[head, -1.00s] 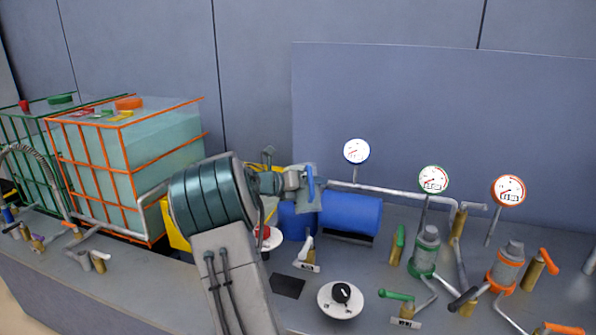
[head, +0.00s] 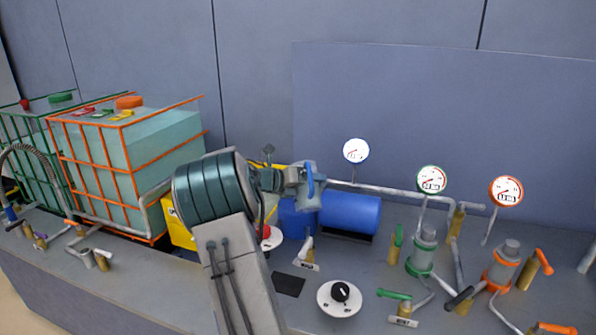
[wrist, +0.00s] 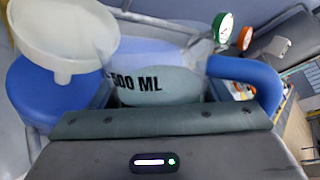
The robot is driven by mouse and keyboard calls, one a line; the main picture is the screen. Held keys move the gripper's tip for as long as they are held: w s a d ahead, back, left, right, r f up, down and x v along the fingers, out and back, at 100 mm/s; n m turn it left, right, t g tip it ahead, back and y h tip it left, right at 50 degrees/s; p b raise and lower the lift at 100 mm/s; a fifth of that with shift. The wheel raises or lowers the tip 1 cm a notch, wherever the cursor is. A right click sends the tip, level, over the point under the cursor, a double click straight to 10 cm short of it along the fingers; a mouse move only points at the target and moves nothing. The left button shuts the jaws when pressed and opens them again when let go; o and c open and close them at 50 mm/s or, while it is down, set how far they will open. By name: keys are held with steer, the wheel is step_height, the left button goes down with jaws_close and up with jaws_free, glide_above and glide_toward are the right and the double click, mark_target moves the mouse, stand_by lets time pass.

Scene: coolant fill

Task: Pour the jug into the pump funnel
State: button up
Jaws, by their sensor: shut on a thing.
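My gripper (head: 292,178) is shut on the jug (head: 313,191), a pale grey vessel with a blue handle. In the wrist view the jug (wrist: 150,86) shows "500 ML" lettering, with its handle at the right. The pump funnel (wrist: 65,35) is a translucent whitish cone at the upper left of the wrist view, standing over a blue round body (wrist: 45,92). The jug is beside the funnel in that view; I cannot tell whether they touch. The funnel is not clearly visible in the head view. The jug's mouth and contents cannot be made out.
A blue horizontal tank (head: 350,212) lies just right of the jug on the grey bench. Gauges, valves and pipes stand further right, including a green-rimmed gauge (head: 431,180). An orange-caged tank (head: 160,140) stands at the left. A black knob (head: 340,292) sits in front.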

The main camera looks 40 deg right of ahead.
steer(key=shift+r+p, duration=0.45)
steer(key=shift+p, duration=0.5)
steer(key=shift+r+n+p, duration=0.1)
steer(key=shift+n+p, duration=0.3)
steer(key=shift+p, duration=0.05)
steer(key=shift+r+g+y+p, duration=0.2)
steer(key=shift+g+y+p, duration=0.15)
steer(key=shift+p, duration=0.35)
steer(key=shift+w+d+r+n+p, duration=0.1)
steer(key=shift+r+n+p, duration=0.3)
steer(key=shift+p, duration=1.95)
steer(key=shift+f, duration=0.2)
